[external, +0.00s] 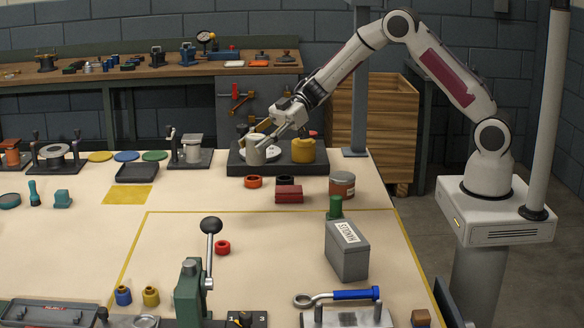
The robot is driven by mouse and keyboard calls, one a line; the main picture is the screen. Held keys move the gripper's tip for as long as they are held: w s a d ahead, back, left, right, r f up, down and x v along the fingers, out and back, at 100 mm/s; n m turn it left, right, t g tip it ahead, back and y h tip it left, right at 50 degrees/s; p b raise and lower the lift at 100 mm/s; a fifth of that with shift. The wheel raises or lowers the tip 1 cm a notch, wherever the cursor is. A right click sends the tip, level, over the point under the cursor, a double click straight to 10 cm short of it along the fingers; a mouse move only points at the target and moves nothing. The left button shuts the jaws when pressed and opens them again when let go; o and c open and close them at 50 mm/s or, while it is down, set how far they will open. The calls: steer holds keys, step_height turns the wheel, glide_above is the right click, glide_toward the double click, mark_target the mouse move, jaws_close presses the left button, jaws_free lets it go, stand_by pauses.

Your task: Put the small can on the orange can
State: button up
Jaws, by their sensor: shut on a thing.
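My gripper (264,139) reaches down from the right over the dark base plate at the back of the table. It is shut on the top of a small pale grey can (256,154). The can looks upright, at the left of the plate beside a white disc; I cannot tell if it touches the plate. A rusty-orange can (342,188) with a grey top stands upright on the table, to the right and nearer the camera. The gripper is well apart from it.
A yellow-orange cylinder (303,151) stands on the dark plate (290,171), right of my gripper. Red blocks (288,194) and an orange ring (253,182) lie in front of it. A green cylinder (335,207) and grey box (347,250) stand near the orange can.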

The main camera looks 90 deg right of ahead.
steer(key=s+d+r, duration=0.1)
steer(key=s+d, duration=1.2)
steer(key=s, duration=0.1)
steer(key=s+a+r+n+g+y, duration=0.1)
steer(key=s+a+n+g+y, duration=0.2)
steer(key=s, duration=0.8)
steer(key=shift+s+a+r+n+g, duration=0.2)
steer(key=shift+a+n+g, duration=0.2)
steer(key=shift+a+n, duration=0.35)
steer(key=shift+a+f+m, duration=0.1)
steer(key=shift+m, duration=0.15)
glide_above(342, 176)
step_height(342, 176, down, 6)
steer(key=shift+a, duration=0.15)
steer(key=shift+f, duration=0.2)
steer(key=shift+f, duration=1.8)
